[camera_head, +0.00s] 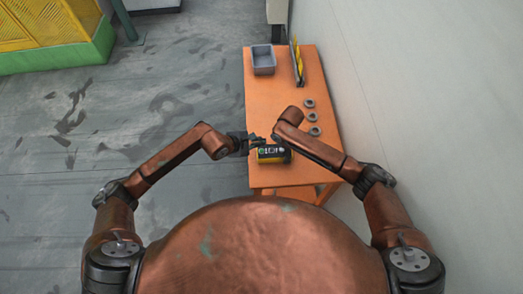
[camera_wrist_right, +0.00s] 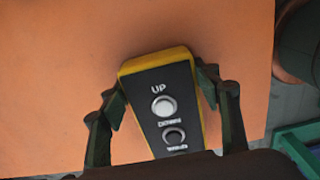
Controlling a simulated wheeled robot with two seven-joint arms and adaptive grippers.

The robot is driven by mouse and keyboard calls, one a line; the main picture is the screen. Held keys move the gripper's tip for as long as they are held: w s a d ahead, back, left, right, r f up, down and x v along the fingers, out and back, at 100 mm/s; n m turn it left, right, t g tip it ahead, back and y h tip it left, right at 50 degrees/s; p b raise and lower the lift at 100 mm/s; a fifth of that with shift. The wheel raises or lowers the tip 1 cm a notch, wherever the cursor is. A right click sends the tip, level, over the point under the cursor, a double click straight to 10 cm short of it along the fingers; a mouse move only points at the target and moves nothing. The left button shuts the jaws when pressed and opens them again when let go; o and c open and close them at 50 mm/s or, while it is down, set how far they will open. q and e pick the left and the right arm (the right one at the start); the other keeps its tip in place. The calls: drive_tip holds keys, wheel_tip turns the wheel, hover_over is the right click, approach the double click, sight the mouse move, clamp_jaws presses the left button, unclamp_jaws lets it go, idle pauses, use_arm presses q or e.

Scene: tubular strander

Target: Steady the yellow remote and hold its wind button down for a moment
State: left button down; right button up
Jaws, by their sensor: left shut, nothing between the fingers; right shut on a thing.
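The yellow remote (camera_head: 273,156) with a black face lies on the orange table near its front edge. In the right wrist view the remote (camera_wrist_right: 160,80) shows UP, DOWN and WIND labels. A light button (camera_wrist_right: 164,106) sits below UP and a dark button (camera_wrist_right: 174,137) below DOWN. Any button below WIND is hidden by my wrist. My right gripper (camera_wrist_right: 160,92) is shut on the remote, one finger at each side; my arm mostly hides it in the head view. My left gripper (camera_head: 256,142) is shut and empty at the remote's left end; whether it touches is unclear.
The orange table (camera_head: 282,90) also holds a grey bin (camera_head: 263,60), several grey rings (camera_head: 312,117) along the right edge and an upright rack with yellow parts (camera_head: 298,62). A wall (camera_head: 400,80) stands close on the right.

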drive_tip(key=o, duration=1.6)
drive_tip(key=shift+c, duration=0.2)
drive_tip(key=shift+r, duration=0.1)
